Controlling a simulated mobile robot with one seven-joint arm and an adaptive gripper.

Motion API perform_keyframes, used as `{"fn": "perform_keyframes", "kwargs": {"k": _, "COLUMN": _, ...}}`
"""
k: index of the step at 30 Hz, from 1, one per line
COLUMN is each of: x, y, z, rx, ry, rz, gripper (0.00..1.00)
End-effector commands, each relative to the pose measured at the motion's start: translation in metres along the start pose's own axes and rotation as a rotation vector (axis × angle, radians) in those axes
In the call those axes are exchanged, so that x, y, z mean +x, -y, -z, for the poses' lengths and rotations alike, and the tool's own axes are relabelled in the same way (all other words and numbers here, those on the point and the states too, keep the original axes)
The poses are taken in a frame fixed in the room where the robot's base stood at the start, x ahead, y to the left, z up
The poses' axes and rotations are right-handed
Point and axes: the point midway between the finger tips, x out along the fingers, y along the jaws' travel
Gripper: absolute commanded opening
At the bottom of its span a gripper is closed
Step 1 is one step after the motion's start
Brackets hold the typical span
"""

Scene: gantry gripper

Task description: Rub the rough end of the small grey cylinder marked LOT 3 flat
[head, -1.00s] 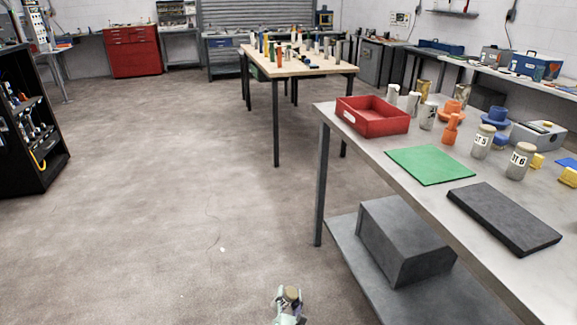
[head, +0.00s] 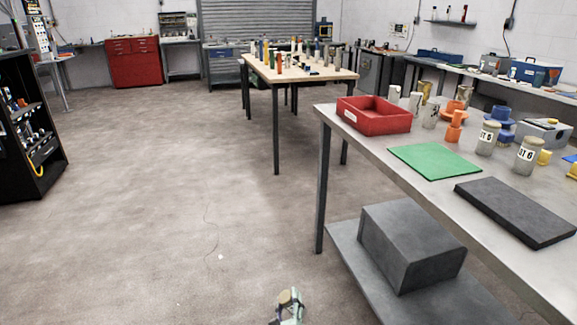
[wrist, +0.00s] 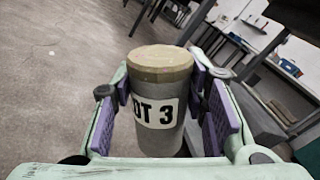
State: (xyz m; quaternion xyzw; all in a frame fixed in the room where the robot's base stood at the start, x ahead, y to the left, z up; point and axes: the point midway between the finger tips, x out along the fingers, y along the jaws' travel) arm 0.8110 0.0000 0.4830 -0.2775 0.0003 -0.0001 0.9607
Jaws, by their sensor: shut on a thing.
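The small grey cylinder (wrist: 163,140) is held between the purple pads of my gripper (wrist: 172,110) in the wrist view. Its white label reads "OT 3", the first letter turned out of sight. Its tan, uneven-edged end (wrist: 160,58) faces up past the fingertips. A dark grey flat block (head: 517,212) lies on the near table (head: 400,193), to the right of a green mat (head: 435,161).
A red tray (head: 374,114) stands at the table's far left corner. Two grey cylinders with labels (head: 487,138) (head: 527,156) stand behind the dark block, near orange and blue pieces. A grey box (head: 410,245) sits on the lower shelf.

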Motion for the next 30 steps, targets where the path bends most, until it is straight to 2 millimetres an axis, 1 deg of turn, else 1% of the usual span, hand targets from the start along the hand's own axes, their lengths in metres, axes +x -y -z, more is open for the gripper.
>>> {"fn": "perform_keyframes", "kwargs": {"k": 1, "x": 0.0, "y": -0.006, "z": 0.007, "rx": -0.105, "ry": 0.006, "rz": -0.002, "gripper": 0.0}}
{"fn": "perform_keyframes", "kwargs": {"k": 6, "x": 0.0, "y": -0.006, "z": 0.007, "rx": -0.449, "ry": 0.006, "rz": 0.002, "gripper": 0.0}}
{"fn": "perform_keyframes", "kwargs": {"k": 12, "x": 0.0, "y": -0.006, "z": 0.007, "rx": -0.783, "ry": 0.005, "rz": 0.003, "gripper": 0.0}}
{"fn": "perform_keyframes", "kwargs": {"k": 15, "x": 0.0, "y": -0.004, "z": 0.005, "rx": -0.914, "ry": 0.004, "rz": 0.004, "gripper": 0.0}}
{"fn": "perform_keyframes", "kwargs": {"k": 18, "x": 0.0, "y": -0.002, "z": 0.002, "rx": -0.99, "ry": 0.003, "rz": 0.003, "gripper": 0.0}}
{"fn": "perform_keyframes", "kwargs": {"k": 21, "x": 0.0, "y": 0.0, "z": 0.0, "rx": -1.014, "ry": 0.001, "rz": 0.003, "gripper": 0.0}}
{"fn": "perform_keyframes", "kwargs": {"k": 28, "x": 0.0, "y": 0.001, "z": -0.002, "rx": -1.001, "ry": 0.001, "rz": 0.002, "gripper": 0.0}}
{"fn": "perform_keyframes", "kwargs": {"k": 30, "x": 0.0, "y": 0.002, "z": -0.004, "rx": -0.939, "ry": 0.0, "rz": 0.002, "gripper": 0.0}}
